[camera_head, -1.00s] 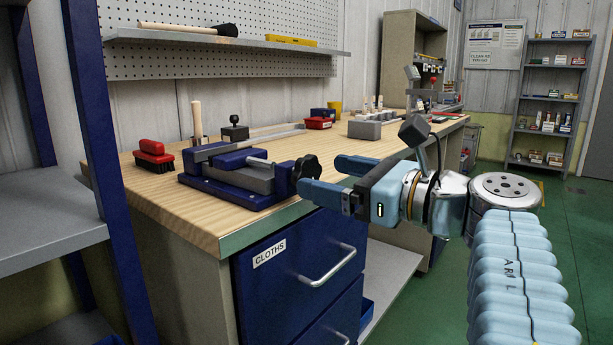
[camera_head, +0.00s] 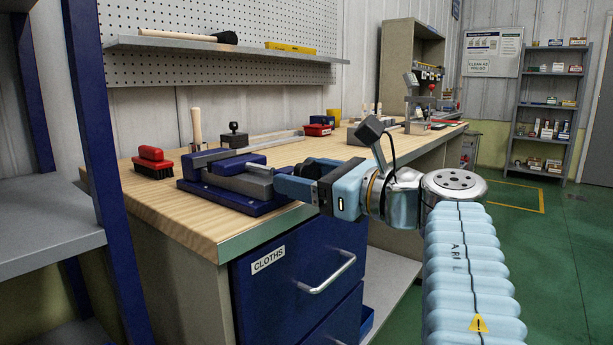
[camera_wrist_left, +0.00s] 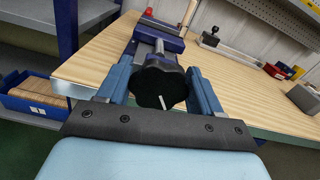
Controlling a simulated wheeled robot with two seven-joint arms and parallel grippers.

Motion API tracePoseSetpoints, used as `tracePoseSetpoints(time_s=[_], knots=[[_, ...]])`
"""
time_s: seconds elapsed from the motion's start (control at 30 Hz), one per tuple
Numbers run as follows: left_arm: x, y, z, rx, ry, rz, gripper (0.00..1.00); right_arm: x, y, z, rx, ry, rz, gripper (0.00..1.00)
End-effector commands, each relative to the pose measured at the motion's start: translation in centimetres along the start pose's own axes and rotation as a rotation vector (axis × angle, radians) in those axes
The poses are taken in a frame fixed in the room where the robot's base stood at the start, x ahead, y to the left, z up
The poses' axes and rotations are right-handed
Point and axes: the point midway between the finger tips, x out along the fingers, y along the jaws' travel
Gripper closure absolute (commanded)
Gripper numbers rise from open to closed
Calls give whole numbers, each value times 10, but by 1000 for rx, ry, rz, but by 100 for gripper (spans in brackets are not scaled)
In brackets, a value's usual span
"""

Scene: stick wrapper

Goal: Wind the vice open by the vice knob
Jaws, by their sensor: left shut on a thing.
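The blue and grey vice (camera_head: 232,192) sits on the near end of the wooden workbench (camera_head: 160,205). My left gripper (camera_head: 288,182) is at the vice's right end and hides the vice knob in the head view. In the left wrist view the black, lobed vice knob (camera_wrist_left: 158,88) lies between the two blue fingers of my left gripper (camera_wrist_left: 160,76), one on each side. The gripper is shut on it. The vice's screw and blue body (camera_wrist_left: 165,42) show beyond the knob. My right gripper is not in view.
A red brush (camera_head: 153,158) lies left of the vice. A pale wooden stick (camera_head: 196,125) stands upright behind it, near a small black-knobbed block (camera_head: 235,136). A blue-posted rack (camera_head: 95,130) stands at the left. The CLOTHS drawer (camera_head: 300,270) is below the bench edge.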

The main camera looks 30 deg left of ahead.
Motion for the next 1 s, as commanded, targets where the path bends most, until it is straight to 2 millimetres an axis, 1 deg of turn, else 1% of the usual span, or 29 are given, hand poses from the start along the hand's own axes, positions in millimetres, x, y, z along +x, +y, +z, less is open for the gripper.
tracePoseSetpoints(time_s=[0.23, 0.47, 0.5, 0.57, 0.6, 0.63, 0.87, 0.97, 1.0], knots=[[0, 1, 0, -117, -1, 2, 65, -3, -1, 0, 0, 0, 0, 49], [0, 1, 0, -124, -1, 1, 65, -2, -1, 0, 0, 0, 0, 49], [0, 1, 0, -124, -1, 1, 32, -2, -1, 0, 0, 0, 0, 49], [0, 1, 0, -124, -1, 1, 23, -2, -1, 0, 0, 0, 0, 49], [0, 1, 0, -124, -1, 1, 16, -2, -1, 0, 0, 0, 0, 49], [0, 1, 0, -124, 0, 1, 14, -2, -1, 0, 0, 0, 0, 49], [0, 1, 0, -123, 0, 0, 14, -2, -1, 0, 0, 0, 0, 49], [-4, 0, 0, -123, -1, -1, 14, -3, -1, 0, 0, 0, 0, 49], [-9, 0, 1, -124, -1, -2, 14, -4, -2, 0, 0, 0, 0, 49]])
